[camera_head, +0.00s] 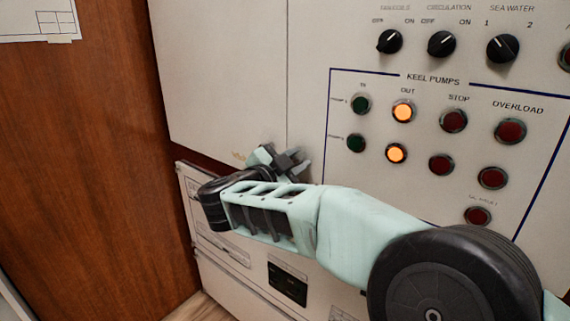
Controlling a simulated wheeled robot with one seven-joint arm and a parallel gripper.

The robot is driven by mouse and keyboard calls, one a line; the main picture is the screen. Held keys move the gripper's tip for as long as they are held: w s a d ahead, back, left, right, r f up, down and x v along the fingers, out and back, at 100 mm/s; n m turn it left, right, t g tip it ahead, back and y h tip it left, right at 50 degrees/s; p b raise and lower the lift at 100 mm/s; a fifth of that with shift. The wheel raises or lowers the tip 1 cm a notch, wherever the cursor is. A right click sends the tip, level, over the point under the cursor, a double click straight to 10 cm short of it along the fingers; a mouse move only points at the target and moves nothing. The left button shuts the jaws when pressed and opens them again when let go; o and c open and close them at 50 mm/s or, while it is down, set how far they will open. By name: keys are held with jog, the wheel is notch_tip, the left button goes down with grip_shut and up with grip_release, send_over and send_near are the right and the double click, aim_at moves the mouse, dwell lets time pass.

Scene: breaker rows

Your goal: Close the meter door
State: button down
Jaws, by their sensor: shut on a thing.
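A plain off-white panel (217,75) fills the upper left of the cabinet, with a vertical seam along its right side. It may be the meter door, but no meter or label on it shows, so I cannot tell. My gripper (292,160) is at the lower right corner of this panel, close to the seam. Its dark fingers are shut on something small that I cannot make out. My pale green wrist and forearm hide the cabinet face just below and to the right of it.
Right of the seam is a control panel (345,30) with black rotary knobs (441,44) and a blue-outlined "KEEL PUMPS" group of lamps (403,111), two lit orange. A lower white panel (235,240) lies below. A brown wooden wall (85,150) stands at the left.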

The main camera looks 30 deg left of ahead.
jog(key=shift+w+d+r, duration=0.15)
jog(key=shift+w+r, duration=0.1)
jog(key=shift+w, duration=0.4)
jog(key=shift+w+r, duration=0.1)
jog(key=c, duration=1.2)
grip_release()
jog(key=shift+r, duration=0.1)
jog(key=shift+o, duration=0.2)
jog(key=s+a+f+b, duration=0.1)
jog(key=s+b, duration=0.1)
jog(key=s, duration=1.6)
jog(key=shift+a, duration=0.4)
jog(key=shift+s, duration=0.1)
